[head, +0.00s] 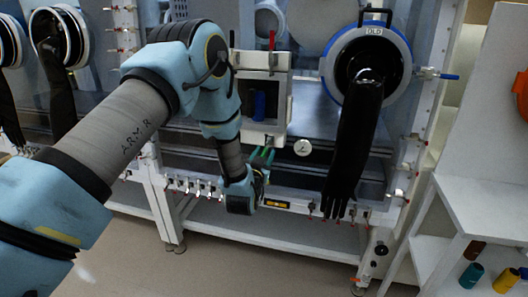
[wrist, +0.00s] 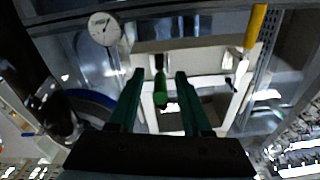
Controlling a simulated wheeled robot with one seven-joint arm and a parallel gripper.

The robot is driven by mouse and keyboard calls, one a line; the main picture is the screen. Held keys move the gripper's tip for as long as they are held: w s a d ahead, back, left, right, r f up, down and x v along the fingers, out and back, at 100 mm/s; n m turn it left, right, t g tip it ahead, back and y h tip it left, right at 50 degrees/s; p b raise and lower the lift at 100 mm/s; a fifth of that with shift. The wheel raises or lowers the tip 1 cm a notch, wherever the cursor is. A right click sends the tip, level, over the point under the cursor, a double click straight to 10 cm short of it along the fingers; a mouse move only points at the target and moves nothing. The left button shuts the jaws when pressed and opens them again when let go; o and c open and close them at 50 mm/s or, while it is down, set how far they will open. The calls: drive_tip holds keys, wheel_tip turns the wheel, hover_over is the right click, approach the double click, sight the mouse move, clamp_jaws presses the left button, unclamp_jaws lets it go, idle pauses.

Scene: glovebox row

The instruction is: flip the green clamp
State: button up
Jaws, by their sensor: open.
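The green clamp (wrist: 160,90) shows in the wrist view as a bright green grip on a dark stem, at the front of a pale box-like port. In the head view it is hard to tell apart from my dark green fingers. My gripper (wrist: 160,74) is open, with one finger on each side of the clamp in the picture. Gaps show between the grip and both fingers, and I cannot tell the depth between them. In the head view my gripper (head: 267,154) is just below the white box port.
The white box port (head: 282,100) holds a blue object (head: 259,104). A red-handled clamp (head: 272,40) is at its top, and a yellow handle (wrist: 255,26) shows in the wrist view. A round gauge (head: 302,147) and a hanging black glove (head: 355,145) are to the right.

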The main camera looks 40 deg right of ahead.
clamp_jaws()
idle(0.4)
idle(1.1)
